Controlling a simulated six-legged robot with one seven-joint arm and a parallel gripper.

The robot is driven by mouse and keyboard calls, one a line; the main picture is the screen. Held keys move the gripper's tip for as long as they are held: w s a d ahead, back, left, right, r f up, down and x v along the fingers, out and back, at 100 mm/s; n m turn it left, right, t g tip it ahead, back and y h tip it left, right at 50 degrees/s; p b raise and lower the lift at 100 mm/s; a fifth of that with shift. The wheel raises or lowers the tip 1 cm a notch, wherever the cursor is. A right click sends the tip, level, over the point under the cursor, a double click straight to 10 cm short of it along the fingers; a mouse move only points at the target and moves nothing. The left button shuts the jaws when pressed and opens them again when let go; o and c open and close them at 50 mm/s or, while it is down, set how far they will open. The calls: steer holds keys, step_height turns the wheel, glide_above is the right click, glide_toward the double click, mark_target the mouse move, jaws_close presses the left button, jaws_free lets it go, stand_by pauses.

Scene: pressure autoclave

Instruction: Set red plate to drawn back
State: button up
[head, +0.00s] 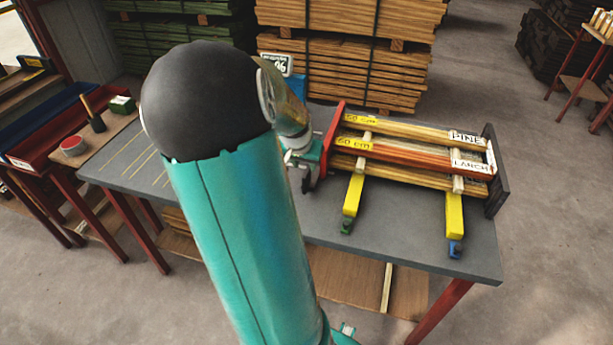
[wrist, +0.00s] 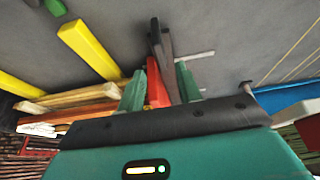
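The red plate (head: 333,136) stands upright at the left end of a rack of wooden strips on the grey table. In the head view my gripper (head: 309,168) is close to the plate's left side, partly hidden by my arm. In the wrist view my gripper (wrist: 161,80) has its two green fingers spread apart. The red plate's edge (wrist: 156,90) and a dark bar (wrist: 164,55) show between them. I cannot tell whether either finger touches the plate.
Labelled strips (head: 405,150) rest across two yellow bars (head: 354,195) (head: 454,214), with a dark end plate (head: 496,170) at right. A small display (head: 276,65) stands behind. Lumber stacks (head: 345,50) are beyond the table. The table front (head: 400,240) is clear.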

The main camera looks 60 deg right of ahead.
mark_target(306, 172)
steer(key=x, duration=0.9)
steer(key=shift+f, duration=0.1)
steer(key=shift+c, duration=0.2)
jaws_close()
